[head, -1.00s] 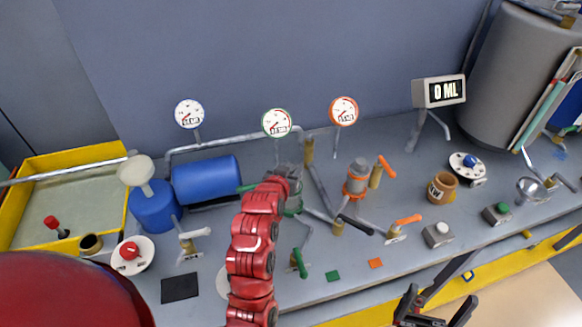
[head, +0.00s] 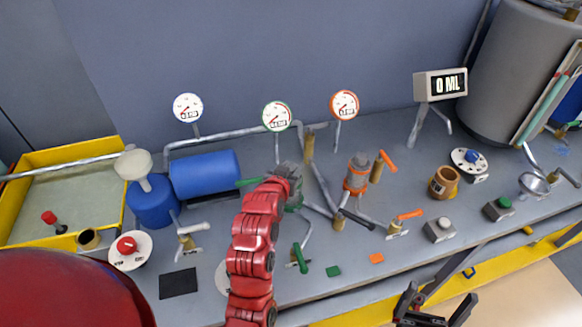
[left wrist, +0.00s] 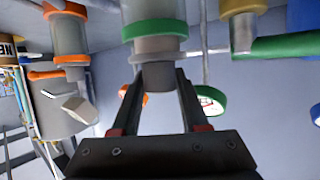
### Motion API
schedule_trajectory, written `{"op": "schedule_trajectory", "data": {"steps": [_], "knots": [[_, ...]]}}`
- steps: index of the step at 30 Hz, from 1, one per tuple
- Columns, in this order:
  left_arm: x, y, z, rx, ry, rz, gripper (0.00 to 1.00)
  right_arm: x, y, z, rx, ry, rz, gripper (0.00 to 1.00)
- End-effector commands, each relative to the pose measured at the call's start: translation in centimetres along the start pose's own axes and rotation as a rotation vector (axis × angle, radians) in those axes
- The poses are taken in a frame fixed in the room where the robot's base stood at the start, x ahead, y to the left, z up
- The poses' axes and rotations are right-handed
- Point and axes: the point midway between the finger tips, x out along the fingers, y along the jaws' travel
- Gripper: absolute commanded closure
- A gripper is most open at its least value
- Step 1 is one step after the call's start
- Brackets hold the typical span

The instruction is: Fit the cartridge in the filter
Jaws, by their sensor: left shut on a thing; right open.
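My left gripper (head: 290,172) is at the green-banded filter (head: 293,205) in the middle of the bench, and mostly hides it in the head view. In the left wrist view, which shows the scene upside down, my left gripper (left wrist: 158,82) is shut on a grey cylindrical cartridge (left wrist: 159,77). The cartridge is in line with the green-banded filter (left wrist: 155,28), at its top end. I cannot tell how deep it sits. My right gripper (head: 438,297) is open and empty at the bench's front edge.
An orange-banded filter (head: 357,176) stands to the right, with orange-handled valves (head: 409,214) near it. A green-handled valve (head: 300,258) is in front. Gauges (head: 277,116), pipes and a blue tank (head: 207,174) are behind and left. The brown pot (head: 444,183) is right.

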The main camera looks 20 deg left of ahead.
Motion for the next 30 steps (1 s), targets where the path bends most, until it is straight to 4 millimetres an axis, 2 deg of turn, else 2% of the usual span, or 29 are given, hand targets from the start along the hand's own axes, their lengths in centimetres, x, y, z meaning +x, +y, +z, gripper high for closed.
{"op": "schedule_trajectory", "data": {"steps": [14, 15, 20, 21, 30], "knots": [[0.5, 0.0, 1.2, 0.0, 0.001, 0.0, 1.0, -0.8, 0.0, 0.1, 0.0, 0.0, 0.0, 0.0], [0.5, 0.0, 1.2, 0.0, 0.0, 0.0, 0.54, -0.8, 0.0, 0.1, 0.0, 0.0, 0.0, 0.0], [0.5, 0.0, 1.1, 0.0, 0.0, 0.0, 0.26, -0.7, 0.0, 0.1, 0.0, 0.0, 0.0, 0.0], [0.5, 0.0, 1.1, 0.0, 0.0, 0.0, 0.21, -0.7, 0.0, 0.1, 0.0, 0.0, 0.0, 0.0], [0.4, 0.0, 1.2, 0.0, -0.001, 0.0, 0.21, -0.8, 0.0, 0.1, 0.0, 0.0, 0.0, 0.0]]}}
